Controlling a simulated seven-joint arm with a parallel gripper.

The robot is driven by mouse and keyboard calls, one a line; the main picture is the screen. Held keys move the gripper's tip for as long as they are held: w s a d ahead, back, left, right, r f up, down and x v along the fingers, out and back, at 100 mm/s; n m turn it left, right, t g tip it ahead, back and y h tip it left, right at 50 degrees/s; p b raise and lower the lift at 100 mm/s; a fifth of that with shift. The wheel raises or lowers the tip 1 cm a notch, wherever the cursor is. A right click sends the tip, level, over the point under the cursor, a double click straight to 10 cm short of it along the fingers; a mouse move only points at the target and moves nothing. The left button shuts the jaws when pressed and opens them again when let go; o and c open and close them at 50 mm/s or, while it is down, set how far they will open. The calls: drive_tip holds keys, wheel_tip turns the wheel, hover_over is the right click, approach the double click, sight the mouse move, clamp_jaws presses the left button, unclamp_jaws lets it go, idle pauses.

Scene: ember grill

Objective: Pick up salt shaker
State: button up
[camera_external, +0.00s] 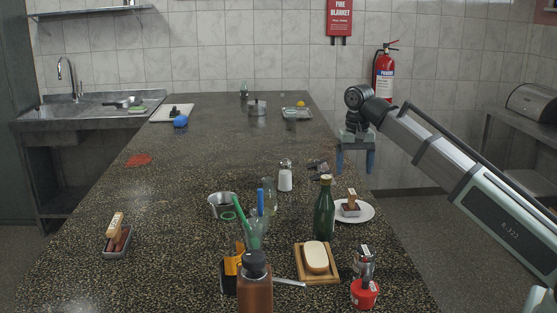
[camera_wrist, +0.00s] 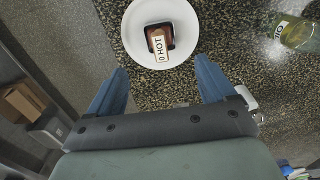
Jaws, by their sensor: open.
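The salt shaker (camera_external: 285,176), a clear and white shaker with a grey metal cap, stands upright near the middle of the speckled counter (camera_external: 185,200). It is behind the green bottle (camera_external: 324,210) in the external view. I do not see it in the wrist view. My gripper (camera_external: 355,172) is open and empty, with its blue fingers pointing down at the counter's right edge, to the right of the shaker. In the wrist view the open fingers (camera_wrist: 160,88) point toward a white plate.
The white plate (camera_external: 367,212) holds a small dark dish with a labelled item. The green bottle also shows in the wrist view (camera_wrist: 297,33). A metal bowl (camera_external: 222,206), a clear glass bottle (camera_external: 268,195) and a dark item (camera_external: 318,166) are near the shaker. The counter behind is largely clear.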

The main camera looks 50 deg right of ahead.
drive_tip(key=shift+d+f, duration=0.1)
drive_tip(key=shift+d, duration=0.05)
drive_tip(key=w+d+r, duration=0.1)
drive_tip(key=w, duration=1)
drive_tip(key=n+t+y, duration=0.1)
drive_tip(key=n+t, duration=0.2)
drive_tip(key=n, duration=1)
approach(284, 172)
drive_tip(key=shift+n, duration=0.3)
drive_tip(key=f, duration=0.1)
drive_tip(key=w+f, duration=0.1)
drive_tip(key=f, duration=0.1)
drive_tip(key=w+d+f, duration=0.1)
drive_tip(key=f, duration=0.1)
drive_tip(key=shift+w, duration=0.1)
drive_tip(key=shift+x, duration=2.9)
drive_tip(key=shift+w+d, duration=0.1)
drive_tip(key=shift+w, duration=0.1)
drive_tip(key=shift+c, duration=0.3)
